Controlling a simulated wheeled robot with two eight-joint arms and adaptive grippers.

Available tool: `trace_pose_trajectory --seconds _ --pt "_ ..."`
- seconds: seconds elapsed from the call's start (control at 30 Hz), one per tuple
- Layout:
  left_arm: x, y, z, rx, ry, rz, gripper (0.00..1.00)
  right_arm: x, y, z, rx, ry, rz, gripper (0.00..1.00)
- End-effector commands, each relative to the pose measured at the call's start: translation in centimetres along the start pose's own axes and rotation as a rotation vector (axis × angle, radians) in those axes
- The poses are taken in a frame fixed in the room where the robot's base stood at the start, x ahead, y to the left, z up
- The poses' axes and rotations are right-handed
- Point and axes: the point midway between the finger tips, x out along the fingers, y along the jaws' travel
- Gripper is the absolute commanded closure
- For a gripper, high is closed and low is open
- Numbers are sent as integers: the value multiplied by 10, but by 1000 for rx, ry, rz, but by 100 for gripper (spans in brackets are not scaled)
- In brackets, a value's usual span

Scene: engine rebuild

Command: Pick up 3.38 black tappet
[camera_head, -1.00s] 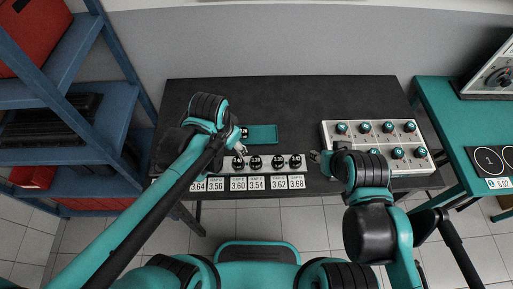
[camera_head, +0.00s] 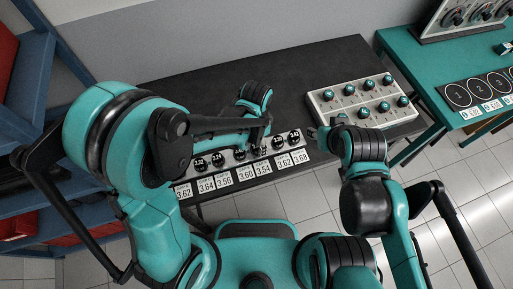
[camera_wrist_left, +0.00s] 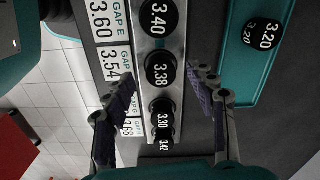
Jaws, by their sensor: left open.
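The black tappet marked 3.38 (camera_wrist_left: 162,70) stands in a metal rack (camera_wrist_left: 140,52) between tappets marked 3.40 (camera_wrist_left: 158,16) and 3.30 (camera_wrist_left: 161,111). My left gripper (camera_wrist_left: 163,92) is open and empty in the left wrist view. Its fingers are spread to either side of the tappet row, around the level of 3.38 and 3.30. No contact with 3.38 shows. In the head view my left gripper (camera_head: 260,145) is over the right part of the row and hides some tappets. My right gripper (camera_head: 314,133) is beside the control box, too small to read its jaws.
A teal tray (camera_wrist_left: 238,75) with a tappet marked 3.20 (camera_wrist_left: 262,34) lies beside the rack. A tappet marked 3.42 (camera_wrist_left: 165,145) ends the row. White gap labels (camera_head: 225,178) line the front. A control box (camera_head: 350,98) with knobs stands right. The black tabletop (camera_head: 290,65) behind is clear.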

Motion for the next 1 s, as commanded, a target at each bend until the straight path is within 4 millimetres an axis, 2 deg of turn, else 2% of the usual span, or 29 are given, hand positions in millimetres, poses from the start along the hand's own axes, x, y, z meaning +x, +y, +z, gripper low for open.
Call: trace_pose_trajectory --seconds 0.03,0.1,0.37,0.57,0.6,1.0 --pt "9 -1 -1 0 1 0 43 4 0 3 0 0 0 60" --pt "14 -1 -1 0 1 -1 43 5 0 3 0 0 0 60" --pt "16 -1 -1 -1 1 -1 43 4 0 3 0 0 0 60" --pt "16 -1 -1 -1 1 -1 94 4 0 3 0 0 0 60" --pt "16 -1 -1 -1 1 -1 98 4 0 3 0 0 0 60" --pt "10 -1 -1 -1 1 -1 98 2 0 2 0 0 0 60"
